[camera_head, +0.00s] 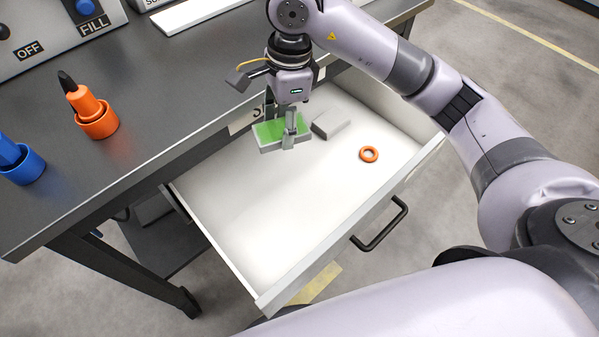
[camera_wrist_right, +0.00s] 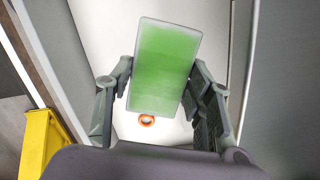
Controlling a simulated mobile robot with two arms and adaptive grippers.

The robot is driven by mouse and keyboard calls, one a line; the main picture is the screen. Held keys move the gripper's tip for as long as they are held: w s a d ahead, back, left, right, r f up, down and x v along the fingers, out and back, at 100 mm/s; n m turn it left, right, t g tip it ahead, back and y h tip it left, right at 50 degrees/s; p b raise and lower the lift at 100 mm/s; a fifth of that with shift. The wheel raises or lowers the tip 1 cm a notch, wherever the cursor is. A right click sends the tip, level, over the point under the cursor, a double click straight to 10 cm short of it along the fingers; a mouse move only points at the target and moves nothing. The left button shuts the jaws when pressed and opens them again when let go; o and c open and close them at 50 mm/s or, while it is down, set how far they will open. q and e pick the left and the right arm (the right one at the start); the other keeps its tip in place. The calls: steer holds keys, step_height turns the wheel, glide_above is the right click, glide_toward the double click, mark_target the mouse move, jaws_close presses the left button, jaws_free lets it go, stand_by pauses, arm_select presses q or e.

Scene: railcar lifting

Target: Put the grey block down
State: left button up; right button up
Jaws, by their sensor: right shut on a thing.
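The grey block (camera_head: 270,146) has a green upper face and is tilted slightly in the head view. My right gripper (camera_head: 289,138) is shut on it, with a finger on each side of it. The right wrist view shows the block (camera_wrist_right: 164,68) from its green side, between the two fingers (camera_wrist_right: 160,95). The block is above the open white drawer (camera_head: 255,205), towards the drawer's back; its underside is hidden. My left gripper is not in view.
An orange ring (camera_head: 369,154) lies in the drawer. A grey patch (camera_head: 331,124), object or shadow, shows beside the block. The drawer's front and left floor is clear. Orange (camera_head: 98,120) and blue (camera_head: 22,165) holders stand on the dark worktop (camera_head: 150,75).

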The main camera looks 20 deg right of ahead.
steer(key=b, duration=0.1)
glide_above(285, 189)
steer(key=f, duration=1.4)
steer(key=shift+d+f, duration=0.2)
steer(key=shift+f, duration=0.2)
step_height(285, 189, down, 4)
steer(key=shift+f+b, duration=0.2)
steer(key=shift+b, duration=0.2)
steer(key=shift+f, duration=0.35)
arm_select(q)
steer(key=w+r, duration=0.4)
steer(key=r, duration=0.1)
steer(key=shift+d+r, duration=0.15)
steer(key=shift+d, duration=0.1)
arm_select(e)
steer(key=shift+f, duration=0.1)
steer(key=o, duration=1)
steer(key=shift+o, duration=0.8)
steer(key=o, duration=0.3)
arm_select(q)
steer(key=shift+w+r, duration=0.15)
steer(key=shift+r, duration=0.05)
